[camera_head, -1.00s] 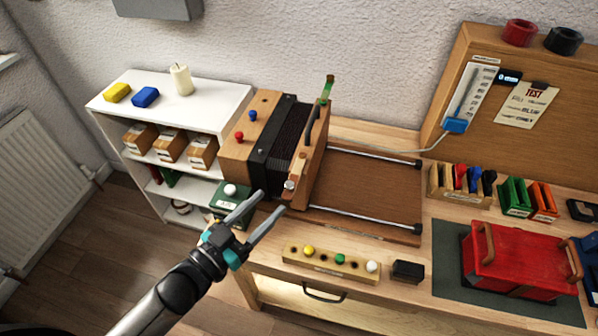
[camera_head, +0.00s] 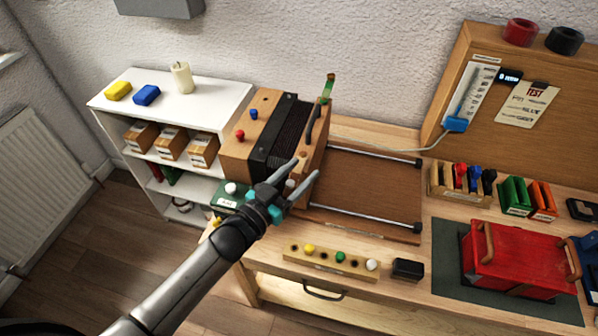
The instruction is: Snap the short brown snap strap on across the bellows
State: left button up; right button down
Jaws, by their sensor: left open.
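The bellows (camera_head: 288,128), black and pleated, sits nearly closed between a wooden end block (camera_head: 237,155) on the left and a wooden end board (camera_head: 318,135) on the right. My left gripper (camera_head: 306,168) is open at the near side of the bellows. Its two fingers point up and right, over the lower front of the end board. A small pale knob (camera_head: 290,184) shows between the fingers. The short brown strap cannot be made out clearly; the gripper covers the part of the front where a tan strip showed earlier. My right gripper is not in view.
A board with two metal rails (camera_head: 372,190) lies clear right of the bellows. In front are a peg strip (camera_head: 330,262) with coloured knobs and a small black block (camera_head: 408,270). A green box (camera_head: 229,197) stands close by my left gripper. A red case (camera_head: 515,262) lies at right.

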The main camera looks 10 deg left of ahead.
pick_arm(q)
jog(key=shift+c, duration=0.3)
grip_shut()
dwell(1.1)
